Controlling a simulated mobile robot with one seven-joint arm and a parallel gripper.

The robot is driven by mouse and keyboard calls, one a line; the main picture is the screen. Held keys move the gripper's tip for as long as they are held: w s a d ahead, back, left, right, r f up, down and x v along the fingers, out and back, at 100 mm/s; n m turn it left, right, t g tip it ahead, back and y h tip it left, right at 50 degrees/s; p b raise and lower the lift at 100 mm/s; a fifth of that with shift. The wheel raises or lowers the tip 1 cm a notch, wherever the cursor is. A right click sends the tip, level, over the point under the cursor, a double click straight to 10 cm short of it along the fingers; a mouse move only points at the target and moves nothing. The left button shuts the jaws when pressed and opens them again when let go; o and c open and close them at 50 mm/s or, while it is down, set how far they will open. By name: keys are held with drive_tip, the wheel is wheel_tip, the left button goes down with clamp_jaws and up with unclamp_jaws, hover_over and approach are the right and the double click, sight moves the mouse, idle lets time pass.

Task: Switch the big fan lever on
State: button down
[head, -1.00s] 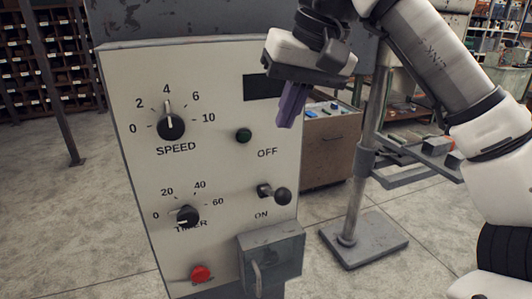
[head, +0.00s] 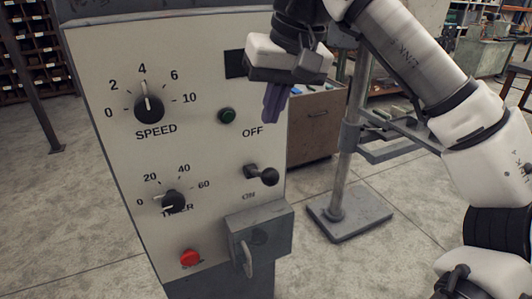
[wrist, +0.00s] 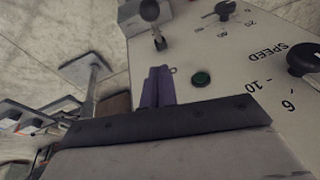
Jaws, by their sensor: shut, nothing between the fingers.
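The lever (head: 269,177) with a black ball knob sticks out of the white control panel (head: 105,65), between the OFF label above and the ON label below. It also shows at the top of the wrist view (wrist: 150,11). My gripper (head: 271,117) is shut and empty, its purple fingers together and pointing down. In the head view the fingertips are above the lever, apart from it, near the OFF label. In the wrist view the fingers (wrist: 155,88) are beside a green button (wrist: 201,78), with a gap to the lever.
A grey box with a handle (head: 258,237) juts out below the lever. The SPEED knob (head: 149,108), TIMER knob (head: 172,201) and red button (head: 190,258) are to the left. A grey post stand (head: 350,220) stands on the floor to the right.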

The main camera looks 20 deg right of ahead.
wheel_tip(320, 180, down, 8)
drive_tip(key=a, duration=0.1)
drive_tip(key=shift+s+a, duration=0.25)
drive_tip(key=shift+s, duration=0.05)
drive_tip(key=shift+f, duration=0.2)
drive_tip(key=shift+s+a+f+t+b, duration=0.15)
drive_tip(key=shift+t+b, duration=0.25)
drive_tip(key=shift+b, duration=0.5)
drive_tip(key=shift+s+d+t+b, duration=0.1)
drive_tip(key=shift+d+t+b, duration=0.1)
drive_tip(key=shift+t+b, duration=0.15)
drive_tip(key=shift+a, duration=0.1)
